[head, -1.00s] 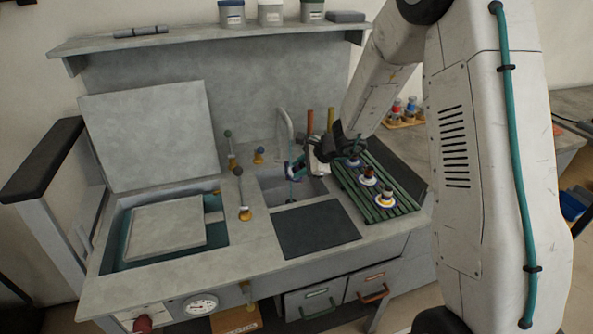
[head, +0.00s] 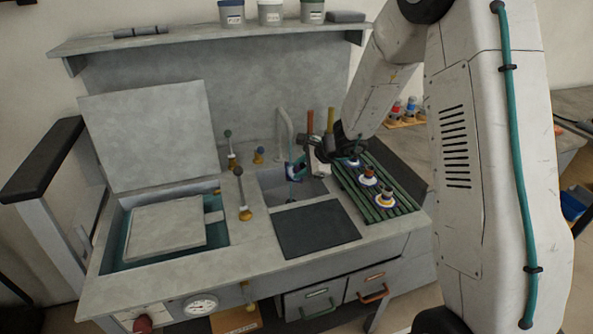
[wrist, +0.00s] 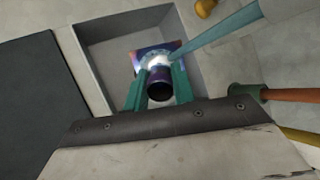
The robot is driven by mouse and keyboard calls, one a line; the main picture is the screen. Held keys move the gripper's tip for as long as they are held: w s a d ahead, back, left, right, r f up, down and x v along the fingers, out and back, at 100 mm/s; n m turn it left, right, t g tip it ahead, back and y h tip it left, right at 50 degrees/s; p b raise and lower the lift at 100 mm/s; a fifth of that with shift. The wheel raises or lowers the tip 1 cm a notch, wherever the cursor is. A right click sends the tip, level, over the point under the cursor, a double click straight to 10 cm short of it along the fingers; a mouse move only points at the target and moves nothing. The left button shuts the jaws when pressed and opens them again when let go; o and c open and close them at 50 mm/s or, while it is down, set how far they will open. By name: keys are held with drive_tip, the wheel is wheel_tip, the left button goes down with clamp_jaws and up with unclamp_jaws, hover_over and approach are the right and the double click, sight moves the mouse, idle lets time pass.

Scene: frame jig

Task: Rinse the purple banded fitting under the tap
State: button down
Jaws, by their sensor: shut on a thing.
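My gripper (wrist: 158,92) is shut on the purple banded fitting (wrist: 160,91), with one teal finger on each side. The fitting has a dark purple tube, a pale band and a square purple flange. It is over the grey sink basin (wrist: 100,55). The tap (wrist: 275,8) is at the upper right of the wrist view, and a pale blue stream runs from it to the fitting. In the head view my gripper (head: 299,169) is below the curved tap (head: 286,130), over the basin (head: 268,189). The fitting is small and partly hidden there.
A green slatted rack (head: 378,212) with several fittings stands right of the sink. A dark mat (head: 315,230) lies in front. Lever handles (head: 241,195) stand left of the sink. Orange and yellow upright handles (head: 309,122) stand close behind my gripper. An open-lidded tank (head: 125,255) is at left.

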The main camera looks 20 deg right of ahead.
drive_tip(key=shift+s+d, duration=0.35)
drive_tip(key=shift+s, duration=1.05)
drive_tip(key=shift+s+d, duration=0.3)
drive_tip(key=shift+s, duration=1.1)
drive_tip(key=shift+s+d, duration=0.35)
drive_tip(key=shift+s, duration=1.05)
drive_tip(key=s+d+r, duration=0.1)
drive_tip(key=s+r, duration=0.4)
